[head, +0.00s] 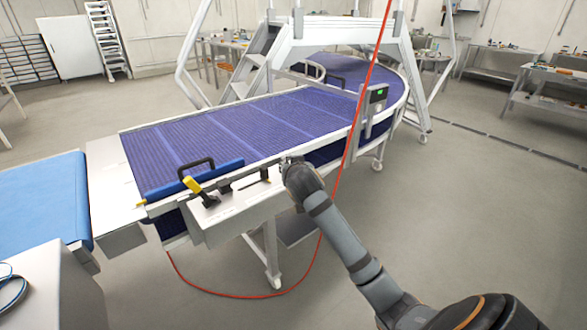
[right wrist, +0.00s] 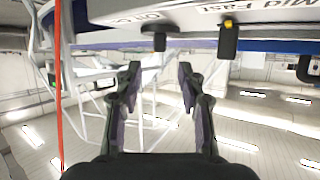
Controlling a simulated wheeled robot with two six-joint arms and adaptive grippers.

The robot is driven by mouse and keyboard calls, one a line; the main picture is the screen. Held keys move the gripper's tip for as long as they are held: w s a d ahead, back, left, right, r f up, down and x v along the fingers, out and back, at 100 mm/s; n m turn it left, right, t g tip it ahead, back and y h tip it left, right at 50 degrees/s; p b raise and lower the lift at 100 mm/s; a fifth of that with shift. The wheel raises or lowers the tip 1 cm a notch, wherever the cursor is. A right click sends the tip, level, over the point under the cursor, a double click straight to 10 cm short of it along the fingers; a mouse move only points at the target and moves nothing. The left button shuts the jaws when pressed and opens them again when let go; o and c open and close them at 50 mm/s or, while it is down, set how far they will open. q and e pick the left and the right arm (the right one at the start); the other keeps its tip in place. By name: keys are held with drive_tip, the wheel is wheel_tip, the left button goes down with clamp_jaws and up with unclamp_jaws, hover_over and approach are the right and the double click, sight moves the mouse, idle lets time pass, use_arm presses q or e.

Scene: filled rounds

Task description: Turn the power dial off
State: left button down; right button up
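The power dial is a black knob (right wrist: 160,40) under a white label in the right wrist view, with lettering that looks like "On" and "Off". In the head view a small black knob (head: 265,175) on the white control box looks like the same dial. I cannot read its setting. My right gripper (right wrist: 158,72) is open and empty, its fingers spread apart just short of the dial and not touching it. In the head view its wrist (head: 294,172) is at the right end of the box, and the fingers are mostly hidden. My left gripper is not in view.
Beside the dial is another black knob with a yellow mark (right wrist: 228,38), near a "Mid Fast" label. A red cable (head: 345,170) hangs close to my arm. The conveyor belt (head: 250,125) lies behind.

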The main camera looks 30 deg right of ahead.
drive_tip(key=shift+v, duration=1.7)
